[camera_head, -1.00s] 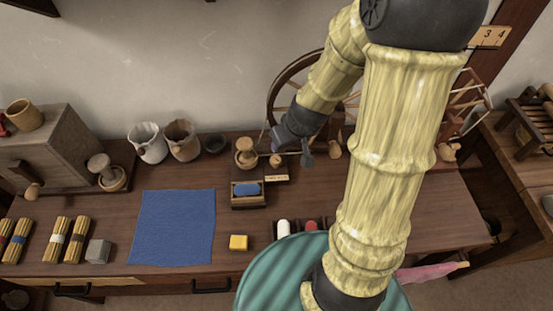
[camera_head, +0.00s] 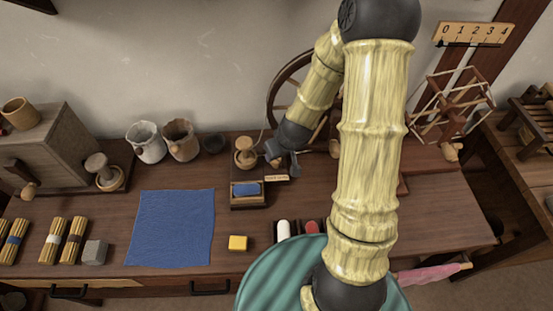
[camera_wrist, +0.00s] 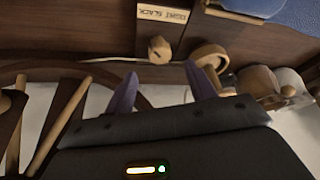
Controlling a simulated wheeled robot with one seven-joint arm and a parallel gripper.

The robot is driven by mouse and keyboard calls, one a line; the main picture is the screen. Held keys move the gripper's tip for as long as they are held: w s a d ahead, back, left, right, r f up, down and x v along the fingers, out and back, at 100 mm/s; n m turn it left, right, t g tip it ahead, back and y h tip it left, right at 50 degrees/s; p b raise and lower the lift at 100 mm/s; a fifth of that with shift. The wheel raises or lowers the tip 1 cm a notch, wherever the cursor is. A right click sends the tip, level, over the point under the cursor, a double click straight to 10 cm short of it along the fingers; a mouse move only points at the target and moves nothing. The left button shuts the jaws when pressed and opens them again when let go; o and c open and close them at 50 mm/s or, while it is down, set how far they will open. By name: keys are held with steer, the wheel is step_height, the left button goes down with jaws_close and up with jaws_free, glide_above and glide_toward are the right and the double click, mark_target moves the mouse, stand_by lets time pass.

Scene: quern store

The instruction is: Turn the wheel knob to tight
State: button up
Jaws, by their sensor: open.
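The wheel knob (camera_wrist: 160,48) is a small faceted wooden knob in the wrist view, beside a pale label plate (camera_wrist: 162,15) with upside-down lettering that seems to read TIGHT and SLACK. In the head view the plate (camera_head: 277,178) shows, but my gripper hides the knob. My gripper (camera_wrist: 162,78) is open and empty, its two fingers on either side of the knob in the picture. The knob appears beyond the fingertips, with no visible contact. In the head view my gripper (camera_head: 274,154) is at the front of the spinning wheel (camera_head: 281,88).
A wooden turned piece (camera_wrist: 208,56) stands close to the right finger. The wheel's rim and spokes (camera_wrist: 72,112) fill the left of the wrist view. In the head view a blue cloth (camera_head: 172,228), a yellow block (camera_head: 238,243) and two pots (camera_head: 147,144) share the table.

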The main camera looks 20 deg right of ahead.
mark_target(276, 163)
steer(key=x, duration=0.6)
steer(key=shift+w+a+f+b, duration=0.1)
steer(key=shift+f+b, duration=0.2)
steer(key=shift+f, duration=0.05)
steer(key=shift+c, duration=0.2)
steer(key=c, duration=0.9)
